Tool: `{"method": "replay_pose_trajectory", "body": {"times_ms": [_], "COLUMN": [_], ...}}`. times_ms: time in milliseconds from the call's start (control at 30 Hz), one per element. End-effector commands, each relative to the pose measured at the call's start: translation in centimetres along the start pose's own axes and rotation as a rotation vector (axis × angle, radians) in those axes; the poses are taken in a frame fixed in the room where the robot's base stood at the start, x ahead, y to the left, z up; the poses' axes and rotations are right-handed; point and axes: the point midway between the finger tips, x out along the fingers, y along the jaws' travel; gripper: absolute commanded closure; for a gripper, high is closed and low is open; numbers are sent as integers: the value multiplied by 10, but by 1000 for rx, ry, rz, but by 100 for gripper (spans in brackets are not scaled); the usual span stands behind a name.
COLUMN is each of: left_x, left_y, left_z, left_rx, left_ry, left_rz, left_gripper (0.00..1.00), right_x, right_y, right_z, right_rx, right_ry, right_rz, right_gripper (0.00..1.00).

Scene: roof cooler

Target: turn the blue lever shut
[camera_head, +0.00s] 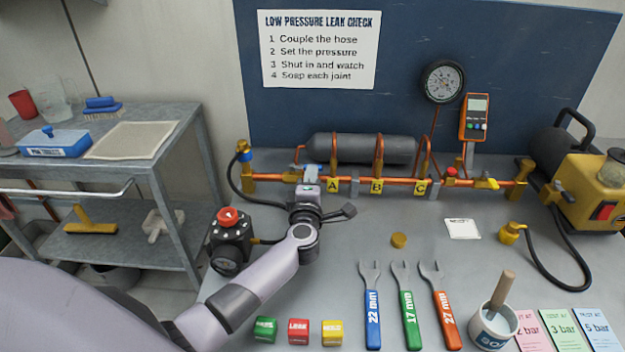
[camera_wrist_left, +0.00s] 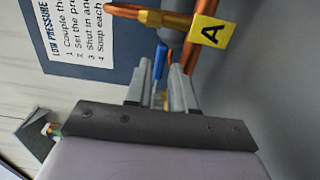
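The blue lever (camera_head: 312,170) sits on the left part of the copper pipe, just left of yellow tag A (camera_head: 332,186). In the left wrist view the blue lever (camera_wrist_left: 160,62) shows end-on between the fingers, near their tips. My left gripper (camera_head: 308,185) reaches the pipe from the front and partly covers the lever's surroundings. In the wrist view the left gripper (camera_wrist_left: 162,85) has its two fingers apart, one on each side of the lever; whether either touches it is not clear. My right gripper is not in view.
A pressure regulator with a red knob (camera_head: 228,218) stands left of my forearm. Coloured blocks (camera_head: 298,331), spanners (camera_head: 409,305) and a soap pot (camera_head: 492,328) lie along the front. A yellow pump (camera_head: 592,190) stands right. The bench around the brass cap (camera_head: 398,240) is mostly clear.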

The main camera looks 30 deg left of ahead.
Motion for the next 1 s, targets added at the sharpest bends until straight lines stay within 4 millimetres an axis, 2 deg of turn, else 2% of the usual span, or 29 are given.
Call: {"method": "replay_pose_trajectory", "body": {"times_ms": [33, 200, 533, 567, 600, 633, 867, 1000], "left_x": [6, 18, 21, 21, 21, 21, 21, 18], "left_y": [-3, -1, 0, 0, 0, 0, 1, 4], "left_z": [0, 0, 0, 0, 0, 0, -1, -3], "left_rx": [0, 1, 2, 2, 2, 2, 2, 4], "left_ry": [0, 1, 0, 1, 0, 1, -6, -62], "left_rz": [2, 1, 0, 0, 0, 0, 0, 2], "left_gripper": [77, 77, 77, 83, 96, 100, 100, 100], "right_x": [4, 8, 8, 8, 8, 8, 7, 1], "right_y": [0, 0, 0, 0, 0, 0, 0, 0], "right_z": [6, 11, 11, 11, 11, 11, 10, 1], "right_rx": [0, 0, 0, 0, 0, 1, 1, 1], "right_ry": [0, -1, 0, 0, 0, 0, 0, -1], "right_rz": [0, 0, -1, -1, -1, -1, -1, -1], "right_gripper": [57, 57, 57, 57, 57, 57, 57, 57]}}
